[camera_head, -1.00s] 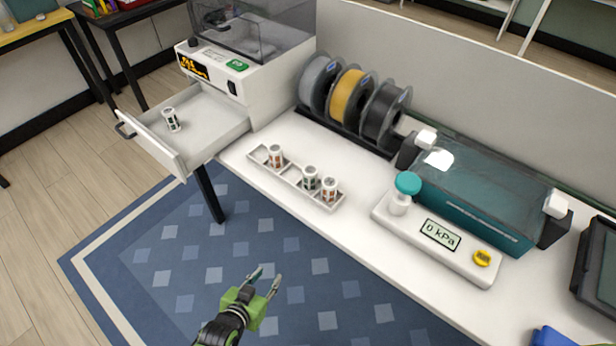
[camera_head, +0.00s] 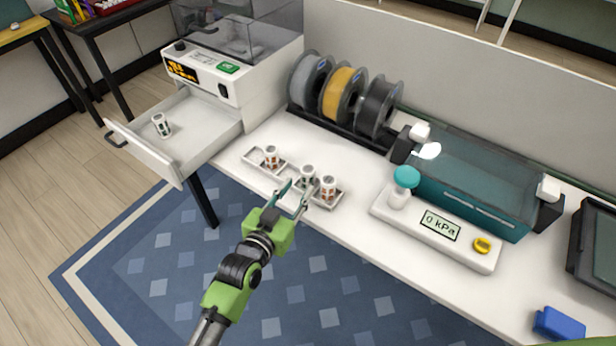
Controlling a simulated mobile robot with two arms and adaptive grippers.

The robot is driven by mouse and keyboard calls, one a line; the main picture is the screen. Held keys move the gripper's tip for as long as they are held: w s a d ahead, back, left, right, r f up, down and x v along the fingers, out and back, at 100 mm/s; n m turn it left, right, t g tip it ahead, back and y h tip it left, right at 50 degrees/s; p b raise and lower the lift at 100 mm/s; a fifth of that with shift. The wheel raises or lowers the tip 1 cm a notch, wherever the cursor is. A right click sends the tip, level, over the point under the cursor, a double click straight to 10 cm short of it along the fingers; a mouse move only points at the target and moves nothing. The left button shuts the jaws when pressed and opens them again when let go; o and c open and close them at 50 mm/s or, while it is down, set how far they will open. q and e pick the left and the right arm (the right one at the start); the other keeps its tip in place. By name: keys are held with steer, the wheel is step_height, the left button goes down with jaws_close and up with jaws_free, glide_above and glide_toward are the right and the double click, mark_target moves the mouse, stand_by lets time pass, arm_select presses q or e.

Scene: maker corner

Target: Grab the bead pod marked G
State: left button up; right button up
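Three small white pods stand upright in a low tray (camera_head: 250,159) on the white table: one with reddish marks (camera_head: 271,157) in the left part, one with dark green marks (camera_head: 307,175) further right, and one with orange-red marks (camera_head: 328,188) at the right end. Another pod with dark green marks (camera_head: 161,125) stands in the open drawer (camera_head: 190,125). The letters are too small to read. My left gripper (camera_head: 292,194) is open, its fingers apart at the tray's front edge, just in front of the middle pod, partly hiding the tray.
A white machine (camera_head: 235,75) stands behind the drawer. Filament spools (camera_head: 343,95) stand behind the tray. A pressure unit reading 0 kPa (camera_head: 440,226) and a teal chamber (camera_head: 470,190) are to the right. A blue block (camera_head: 559,324) lies at the front right.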

mark_target(305, 178)
arm_select(q)
steer(key=shift+x, duration=2.75)
steer(key=shift+a+r, duration=0.1)
steer(key=c, duration=0.8)
